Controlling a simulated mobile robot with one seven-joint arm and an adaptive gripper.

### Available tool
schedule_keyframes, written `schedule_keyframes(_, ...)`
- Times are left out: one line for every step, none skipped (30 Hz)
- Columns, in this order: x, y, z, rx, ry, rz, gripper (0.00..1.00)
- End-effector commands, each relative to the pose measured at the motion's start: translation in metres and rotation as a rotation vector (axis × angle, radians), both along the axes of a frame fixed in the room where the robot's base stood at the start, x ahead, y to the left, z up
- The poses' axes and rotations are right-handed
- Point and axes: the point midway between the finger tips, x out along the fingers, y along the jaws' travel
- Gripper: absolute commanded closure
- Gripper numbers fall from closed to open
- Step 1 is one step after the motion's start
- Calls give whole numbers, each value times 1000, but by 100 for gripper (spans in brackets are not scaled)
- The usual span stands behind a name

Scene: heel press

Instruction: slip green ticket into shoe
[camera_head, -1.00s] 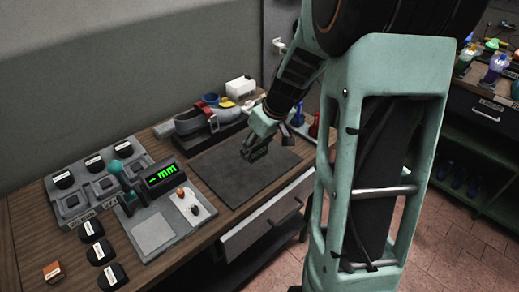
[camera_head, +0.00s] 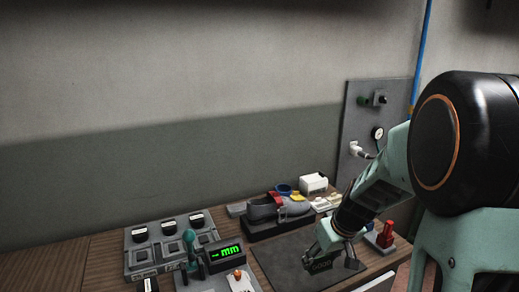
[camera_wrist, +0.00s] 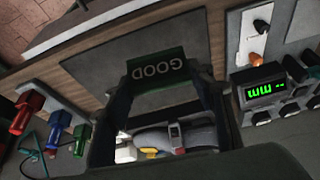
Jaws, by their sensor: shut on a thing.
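The green ticket (camera_wrist: 157,70), a dark green tag marked GOOD, spans the space between my gripper's fingers in the wrist view; in the head view its label (camera_head: 320,267) shows at the fingertips. My gripper (camera_head: 332,266) is shut on it, over the dark mat (camera_head: 272,257). In the wrist view the shoe (camera_wrist: 190,136) is partly hidden by my gripper. The inside of the shoe cannot be made out.
A press with a green lever (camera_head: 190,243) and a lit display (camera_head: 230,252) stands left of the mat. A white box (camera_head: 313,183) stands behind the shoe. The mat around my gripper looks clear.

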Motion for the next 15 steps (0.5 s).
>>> schedule_keyframes(-6, 9, -5, -1, 7, -19, 62)
schedule_keyframes(-8, 12, -8, -2, 8, -35, 62)
schedule_keyframes(-12, 17, -12, -3, 10, -60, 62)
schedule_keyframes(-15, 20, -15, -4, 11, -78, 62)
schedule_keyframes(-18, 23, -18, -4, 12, -96, 62)
schedule_keyframes(-22, 27, -21, -5, 11, -120, 62)
schedule_keyframes(-25, 30, -24, -5, 12, -138, 62)
schedule_keyframes(-28, 32, -26, -6, 10, -156, 62)
schedule_keyframes(-32, 35, -29, -6, 8, -178, 62)
schedule_keyframes(-35, 37, -32, -5, 8, -194, 62)
schedule_keyframes(-38, 39, -33, -6, 5, -209, 62)
schedule_keyframes(-42, 42, -36, -6, 4, -228, 62)
schedule_keyframes(-44, 43, -37, -6, 1, -241, 62)
schedule_keyframes(-46, 44, -38, -5, -1, -253, 62)
schedule_keyframes(-49, 46, -40, -5, -4, -267, 62)
